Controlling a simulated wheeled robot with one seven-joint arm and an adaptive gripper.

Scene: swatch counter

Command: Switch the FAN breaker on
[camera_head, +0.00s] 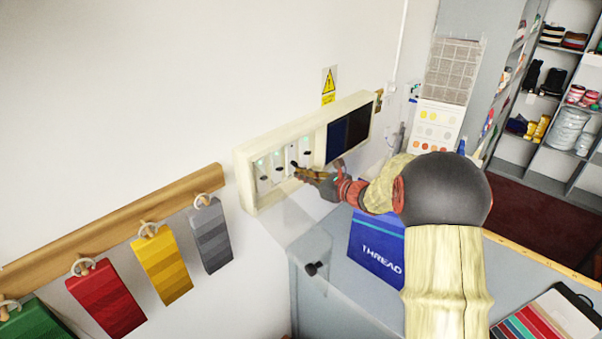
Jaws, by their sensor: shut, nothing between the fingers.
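A cream breaker panel (247,190) is mounted on the white wall, with a dark window in its right part. Several breaker switches (278,166) with dark levers and small greenish lights sit in a row in its left part. Their labels are too small to read, so I cannot tell which one is FAN. My gripper (297,168) is shut and empty, its tips at the row of switches, toward the right-hand ones. I cannot tell whether the tips touch a lever. My gripper and arm partly cover the panel's lower edge.
A blue THREAD box (374,245) stands on the grey counter (345,300) below the panel, beside my arm. Coloured swatches (163,265) hang from a wooden rail (120,225) at left. A yellow warning sign (328,86) is above the panel. Shelves (548,105) stand at right.

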